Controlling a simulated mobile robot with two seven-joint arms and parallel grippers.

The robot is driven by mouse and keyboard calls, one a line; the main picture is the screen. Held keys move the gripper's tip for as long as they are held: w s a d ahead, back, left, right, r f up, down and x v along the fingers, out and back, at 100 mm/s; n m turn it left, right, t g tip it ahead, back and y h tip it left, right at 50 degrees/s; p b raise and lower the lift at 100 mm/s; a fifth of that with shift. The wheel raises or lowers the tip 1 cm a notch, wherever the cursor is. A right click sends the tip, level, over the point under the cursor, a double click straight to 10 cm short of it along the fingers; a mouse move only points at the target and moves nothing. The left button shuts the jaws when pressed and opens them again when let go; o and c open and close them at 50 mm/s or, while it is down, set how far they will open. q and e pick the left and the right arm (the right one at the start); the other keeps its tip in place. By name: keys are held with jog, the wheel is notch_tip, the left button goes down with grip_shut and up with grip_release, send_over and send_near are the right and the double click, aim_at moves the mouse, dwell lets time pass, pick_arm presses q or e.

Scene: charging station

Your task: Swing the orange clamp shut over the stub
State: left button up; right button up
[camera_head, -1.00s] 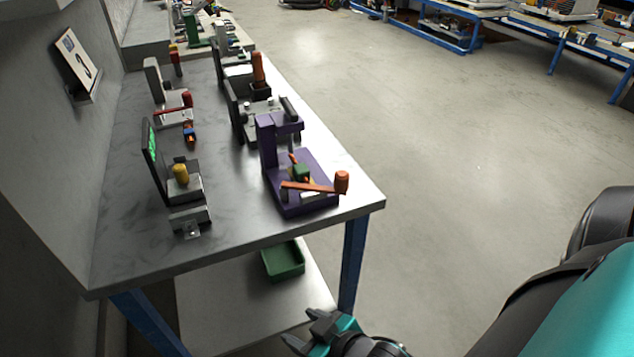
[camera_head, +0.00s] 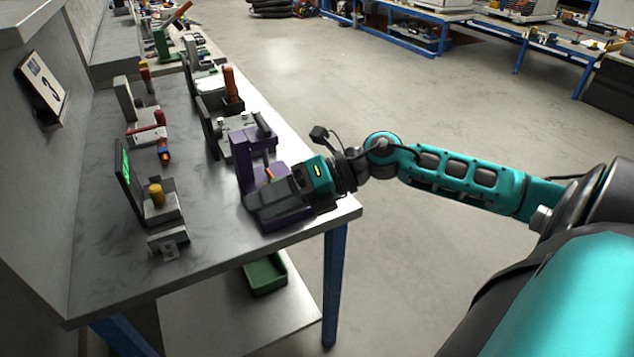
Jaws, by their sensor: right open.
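The purple fixture (camera_head: 242,168) stands near the front right corner of the table. A small bit of orange (camera_head: 269,174) shows on it, just above my right gripper; I cannot tell whether it is part of the clamp. The orange clamp arm, its knob and the stub are otherwise hidden behind the gripper. My right gripper (camera_head: 266,207) is open and lies over the front of the fixture, its arm reaching in from the right. Whether its fingers touch the clamp cannot be seen. My left gripper is not in view.
A dark fixture with an orange handle (camera_head: 230,84) stands behind the purple one. A device with a green screen and yellow knob (camera_head: 156,194) stands to the left. A green bin (camera_head: 265,275) sits on the lower shelf.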

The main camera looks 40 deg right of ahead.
jog(key=d+r+n+g+h, duration=0.1)
jog(key=d+r+n+h, duration=0.2)
jog(key=d+h, duration=0.35)
jog(key=d+r+n+g+h, duration=0.2)
jog(key=d+r+n+h, duration=0.15)
jog(key=d, duration=0.55)
jog(key=x, duration=0.4)
jog(key=p+x, duration=0.1)
jog(key=x, duration=0.8)
jog(key=shift+s+d+f+p, duration=0.2)
jog(key=shift+f+p, duration=0.1)
jog(key=shift+f, duration=0.15)
jog(key=shift+c, duration=0.2)
grip_shut()
